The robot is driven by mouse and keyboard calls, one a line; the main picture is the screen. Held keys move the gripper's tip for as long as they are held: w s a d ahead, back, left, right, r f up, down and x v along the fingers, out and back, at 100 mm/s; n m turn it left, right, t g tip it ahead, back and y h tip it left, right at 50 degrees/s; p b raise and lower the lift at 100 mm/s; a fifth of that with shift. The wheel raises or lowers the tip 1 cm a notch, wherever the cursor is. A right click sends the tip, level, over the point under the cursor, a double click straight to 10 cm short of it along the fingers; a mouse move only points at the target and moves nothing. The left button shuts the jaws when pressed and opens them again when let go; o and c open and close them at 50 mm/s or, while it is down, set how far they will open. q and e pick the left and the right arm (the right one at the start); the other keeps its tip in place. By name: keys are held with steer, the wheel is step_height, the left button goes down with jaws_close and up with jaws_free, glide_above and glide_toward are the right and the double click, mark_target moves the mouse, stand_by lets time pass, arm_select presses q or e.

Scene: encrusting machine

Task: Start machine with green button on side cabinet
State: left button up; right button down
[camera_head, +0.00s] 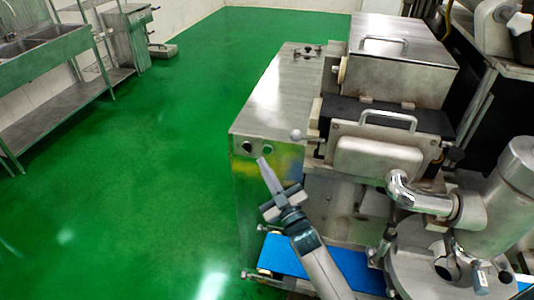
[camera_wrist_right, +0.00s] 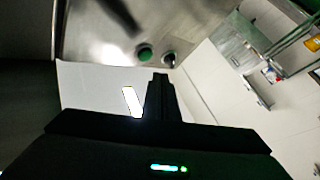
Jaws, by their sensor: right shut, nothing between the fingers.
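The side cabinet (camera_head: 252,115) is a steel box, left of the encrusting machine (camera_head: 375,155). Two small round buttons sit side by side near the top of its front face. The green button (camera_wrist_right: 145,54) shows clearly in the wrist view, with a dark button (camera_wrist_right: 168,60) beside it. In the head view the green button (camera_head: 267,149) looks like the right one of the pair. My right gripper (camera_head: 262,160) is shut and empty, its tips just below the green button. In the wrist view the fingers (camera_wrist_right: 160,78) point toward the buttons; contact cannot be told. My left gripper is not in view.
A blue conveyor belt (camera_head: 285,255) lies low at the machine's front. A metal pipe and hopper (camera_head: 490,205) stand at the right. A steel sink bench (camera_head: 60,75) is at the far left. The green floor (camera_head: 150,150) between is clear.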

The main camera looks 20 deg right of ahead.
steer(key=shift+w+d, duration=0.55)
steer(key=shift+w, duration=0.3)
